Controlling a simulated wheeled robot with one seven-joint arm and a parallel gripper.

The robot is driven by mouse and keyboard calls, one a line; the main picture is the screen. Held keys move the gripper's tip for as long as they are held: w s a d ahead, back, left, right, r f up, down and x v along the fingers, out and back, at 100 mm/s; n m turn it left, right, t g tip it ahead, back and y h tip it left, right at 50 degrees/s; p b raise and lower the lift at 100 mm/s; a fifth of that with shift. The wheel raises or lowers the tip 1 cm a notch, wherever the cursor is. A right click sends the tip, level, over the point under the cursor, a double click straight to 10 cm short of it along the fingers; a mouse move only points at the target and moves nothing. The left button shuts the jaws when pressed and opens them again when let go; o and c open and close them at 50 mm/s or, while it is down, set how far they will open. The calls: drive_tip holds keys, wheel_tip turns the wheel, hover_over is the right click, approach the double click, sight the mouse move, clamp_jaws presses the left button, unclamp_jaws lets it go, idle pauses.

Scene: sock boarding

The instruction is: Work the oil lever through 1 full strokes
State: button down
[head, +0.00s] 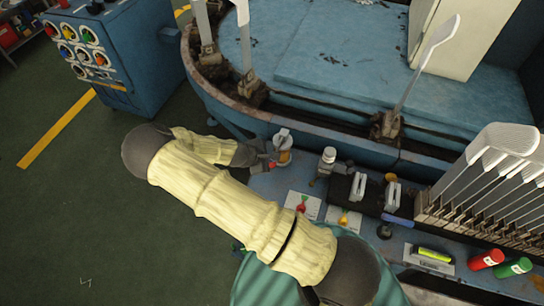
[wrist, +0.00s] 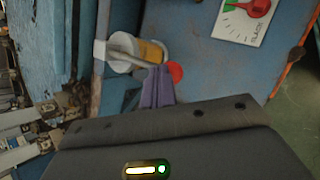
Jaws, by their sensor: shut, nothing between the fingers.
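The oil pump (head: 283,139) is a small pale pot with an amber part, at the front edge of the blue machine in the head view. In the wrist view its pale body (wrist: 122,62) and amber part (wrist: 152,51) show upper left of centre. A red knob (wrist: 174,72), apparently the oil lever's end, sits just right of my fingertips; it also shows in the head view (head: 271,164). My gripper (wrist: 158,72) is shut and empty, its purplish fingers close beside the knob. I cannot tell whether they touch it. The fingers hide part of the lever.
A blue control box (head: 125,55) with coloured buttons stands at the far left. Paper cards (head: 303,206), a small bottle (head: 328,157) and a rack of metal forms (head: 480,205) occupy the bench to the right. Upright forms (head: 428,58) stand on the machine's rim. Open green floor lies left.

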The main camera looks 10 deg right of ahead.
drive_tip(key=shift+f, duration=0.55)
idle(0.6)
drive_tip(key=shift+r, duration=0.1)
idle(0.4)
drive_tip(key=shift+w+d+r+p, duration=0.1)
drive_tip(key=shift+w+r+p, duration=0.05)
drive_tip(key=shift+r+p, duration=1.05)
drive_tip(key=shift+w+d+r+p, duration=0.1)
drive_tip(key=shift+r+p, duration=0.65)
drive_tip(key=shift+r, duration=0.7)
drive_tip(key=shift+r, duration=0.1)
drive_tip(key=r+p, duration=0.2)
drive_tip(key=r, duration=0.1)
drive_tip(key=r+p, duration=0.1)
drive_tip(key=p, duration=0.1)
drive_tip(key=shift+w+d+r, duration=0.15)
drive_tip(key=shift+w+r, duration=0.1)
drive_tip(key=shift+r, duration=0.1)
